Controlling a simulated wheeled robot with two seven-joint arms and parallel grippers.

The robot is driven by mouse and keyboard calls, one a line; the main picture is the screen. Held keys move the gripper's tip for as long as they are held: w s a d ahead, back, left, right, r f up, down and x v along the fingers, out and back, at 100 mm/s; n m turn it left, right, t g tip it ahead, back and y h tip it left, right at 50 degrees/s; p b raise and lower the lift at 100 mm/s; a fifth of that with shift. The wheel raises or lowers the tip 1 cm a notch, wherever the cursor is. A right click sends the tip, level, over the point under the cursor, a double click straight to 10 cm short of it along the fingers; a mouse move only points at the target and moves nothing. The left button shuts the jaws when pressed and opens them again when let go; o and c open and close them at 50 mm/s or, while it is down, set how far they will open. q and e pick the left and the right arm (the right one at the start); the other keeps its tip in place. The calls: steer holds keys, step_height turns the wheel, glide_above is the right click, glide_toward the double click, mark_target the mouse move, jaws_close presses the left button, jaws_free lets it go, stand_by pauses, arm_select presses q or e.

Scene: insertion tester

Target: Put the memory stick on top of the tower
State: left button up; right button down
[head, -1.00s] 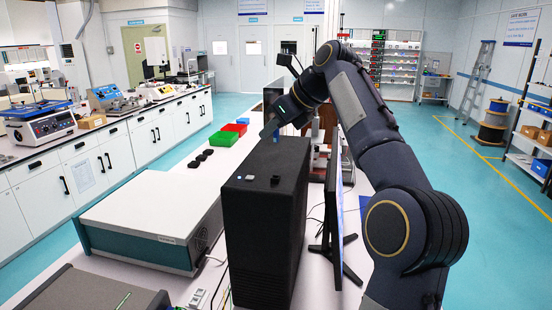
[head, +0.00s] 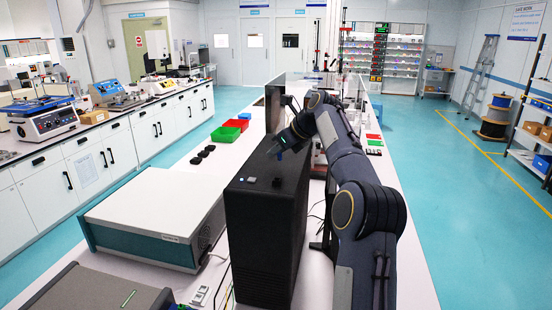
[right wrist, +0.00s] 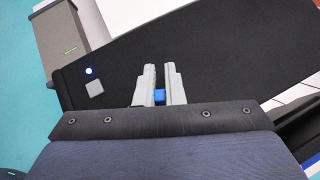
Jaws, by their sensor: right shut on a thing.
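The black tower (head: 262,235) stands upright on the bench in the head view. Its dark top also fills much of the right wrist view (right wrist: 220,70). My right gripper (head: 279,154) is low over the far part of the tower top. In the right wrist view its two pale fingers (right wrist: 159,88) are shut on the blue memory stick (right wrist: 159,97). Only a small blue part of the stick shows between the fingers. I cannot tell whether it touches the tower top. My left gripper is not in view.
A small grey square (right wrist: 94,88) and a lit button (right wrist: 89,71) are on the tower top. A small dark piece (head: 277,182) lies there too. A white-topped instrument box (head: 150,205) stands left of the tower. Green (head: 226,134) and red bins are farther back.

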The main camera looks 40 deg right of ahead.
mark_target(281, 156)
steer(key=shift+f, duration=1.45)
steer(key=shift+f, duration=0.15)
steer(key=c, duration=1.5)
jaws_free()
steer(key=shift+s+r, duration=0.1)
steer(key=shift+r, duration=0.2)
steer(key=v, duration=1.1)
steer(key=shift+s+d+r, duration=0.1)
steer(key=shift+s+r, duration=0.1)
steer(key=shift+s, duration=0.1)
